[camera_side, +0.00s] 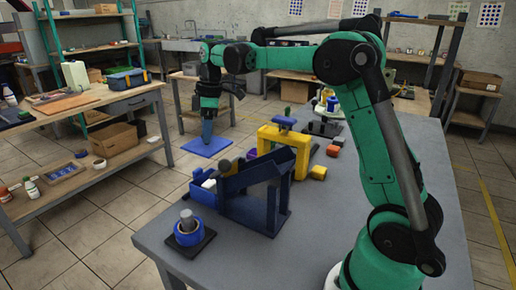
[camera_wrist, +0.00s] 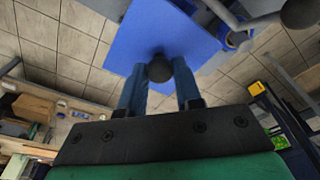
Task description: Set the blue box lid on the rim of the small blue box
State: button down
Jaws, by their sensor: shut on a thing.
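The blue box lid (camera_side: 207,146) is a flat square plate, held level in the air to the left of the grey table, over the floor. In the wrist view the lid (camera_wrist: 150,28) fills the upper middle, with a dark round knob (camera_wrist: 160,69) on it. My gripper (camera_side: 207,130) points down, and its blue fingers (camera_wrist: 160,78) are shut on the knob. A small blue box (camera_side: 203,196) with pale things showing at its top stands at the table's left edge, nearer the camera than the lid and apart from it. Its inside is mostly hidden.
A dark blue angled stand (camera_side: 262,195) is right beside the small box. A yellow frame (camera_side: 284,143) stands behind it. A blue ring around a grey cylinder (camera_side: 188,228) sits on a dark pad in front. A wooden bench (camera_side: 80,108) is at left, across open floor.

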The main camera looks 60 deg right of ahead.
jog(key=shift+f, duration=3.75)
jog(key=shift+s, duration=0.4)
jog(key=shift+f, duration=1.05)
jog(key=c, duration=0.5)
grip_release()
